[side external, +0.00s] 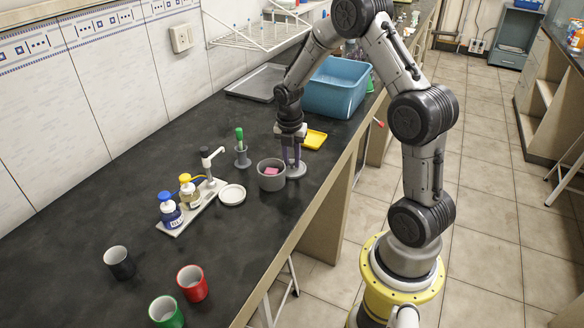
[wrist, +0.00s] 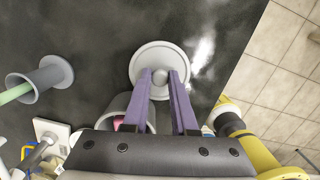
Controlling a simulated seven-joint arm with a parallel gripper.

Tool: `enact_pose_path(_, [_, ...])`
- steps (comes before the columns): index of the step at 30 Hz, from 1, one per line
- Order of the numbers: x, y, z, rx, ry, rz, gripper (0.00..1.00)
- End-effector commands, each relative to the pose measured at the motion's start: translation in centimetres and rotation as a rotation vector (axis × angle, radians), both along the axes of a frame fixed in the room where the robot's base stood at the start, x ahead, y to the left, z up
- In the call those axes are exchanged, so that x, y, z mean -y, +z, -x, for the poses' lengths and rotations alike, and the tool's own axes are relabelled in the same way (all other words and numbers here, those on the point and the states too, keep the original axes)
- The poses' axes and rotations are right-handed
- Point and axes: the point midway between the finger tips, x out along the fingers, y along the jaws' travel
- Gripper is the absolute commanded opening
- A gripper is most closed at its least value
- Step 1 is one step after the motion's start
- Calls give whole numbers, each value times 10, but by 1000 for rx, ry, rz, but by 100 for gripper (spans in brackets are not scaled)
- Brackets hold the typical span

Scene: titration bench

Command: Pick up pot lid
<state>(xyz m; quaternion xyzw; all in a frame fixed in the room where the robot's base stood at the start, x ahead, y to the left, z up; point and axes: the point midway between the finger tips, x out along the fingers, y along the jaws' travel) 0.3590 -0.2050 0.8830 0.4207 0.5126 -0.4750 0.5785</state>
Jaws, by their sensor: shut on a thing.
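The pot lid (side external: 296,172) is a light grey disc with a small knob. It shows from above in the wrist view (wrist: 146,54). My gripper (side external: 292,163) points down over the lid, beside the pot. In the wrist view its purple fingers (wrist: 160,75) are shut on the knob at the lid's middle. The lid is at or just above the dark bench top; I cannot tell whether it touches. The grey pot (side external: 271,182) stands open just left of the lid, with a pink block (side external: 271,171) inside. In the wrist view the gripper body hides much of the pot (wrist: 112,118).
A grey holder (side external: 242,158) with a green-handled tool stands left of the pot. A yellow tray (side external: 314,139) and blue tub (side external: 336,88) are behind. A white dish (side external: 232,194), a bottle rack (side external: 188,214) and red (side external: 193,283), green and black cups are in front.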

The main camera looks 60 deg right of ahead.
Motion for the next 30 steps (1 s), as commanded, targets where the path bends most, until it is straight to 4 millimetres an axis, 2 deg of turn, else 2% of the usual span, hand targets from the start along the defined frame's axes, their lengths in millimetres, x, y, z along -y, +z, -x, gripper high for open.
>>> enact_pose_path(8, [0,2,1,1,-1,1,0])
enact_pose_path(14, [0,15,13,2,-1,2,0])
enact_pose_path(20, [0,32,45,3,-3,2,0])
enact_pose_path(30, [1,67,114,3,-5,1,0])
